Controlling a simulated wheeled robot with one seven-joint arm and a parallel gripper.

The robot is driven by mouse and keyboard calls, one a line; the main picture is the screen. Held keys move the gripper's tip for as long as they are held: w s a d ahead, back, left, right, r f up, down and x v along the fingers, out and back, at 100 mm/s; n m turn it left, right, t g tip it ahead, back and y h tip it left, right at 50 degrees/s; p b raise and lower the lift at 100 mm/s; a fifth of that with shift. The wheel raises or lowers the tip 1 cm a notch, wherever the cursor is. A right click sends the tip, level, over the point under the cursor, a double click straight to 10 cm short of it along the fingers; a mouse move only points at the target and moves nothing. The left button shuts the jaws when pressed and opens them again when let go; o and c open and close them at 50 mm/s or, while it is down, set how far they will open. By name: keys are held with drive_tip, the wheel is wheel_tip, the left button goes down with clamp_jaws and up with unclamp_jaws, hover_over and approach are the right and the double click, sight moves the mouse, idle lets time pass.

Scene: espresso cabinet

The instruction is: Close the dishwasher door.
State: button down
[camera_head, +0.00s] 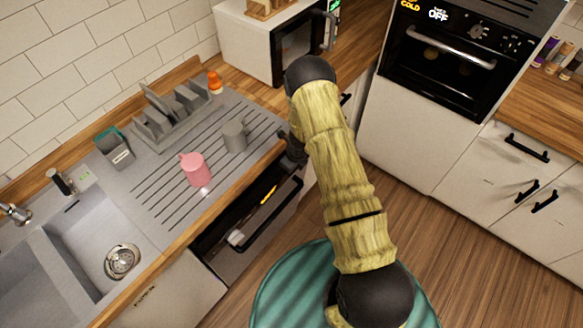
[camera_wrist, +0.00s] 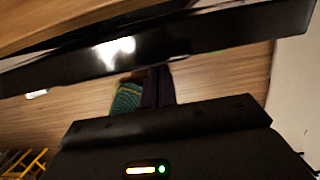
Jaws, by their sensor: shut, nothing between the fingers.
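The dishwasher (camera_head: 222,228) sits under the counter, left of my arm in the head view. Its front is dark with a long black handle bar (camera_head: 272,216); the door seems tilted partly open, but the exact angle is hard to tell. My gripper (camera_head: 291,155) is at the counter's front edge near the dishwasher's right end, mostly hidden by my arm. In the wrist view my gripper's fingers (camera_wrist: 157,86) are together and empty. A glossy black bar (camera_wrist: 200,40) crosses the picture just beyond them; whether they touch it is unclear.
A pink mug (camera_head: 195,170) and a grey mug (camera_head: 234,137) stand on the drainboard above. A sink (camera_head: 85,255) is at left. An oven (camera_head: 445,60) and white drawers (camera_head: 510,155) stand at right. The wooden floor (camera_head: 480,270) is clear there.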

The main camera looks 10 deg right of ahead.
wheel_tip(320, 180, up, 9)
drive_tip(key=s+d+b, duration=0.1)
drive_tip(key=b, duration=0.2)
drive_tip(key=shift+r, duration=0.15)
idle(0.6)
drive_tip(key=shift+s, duration=0.1)
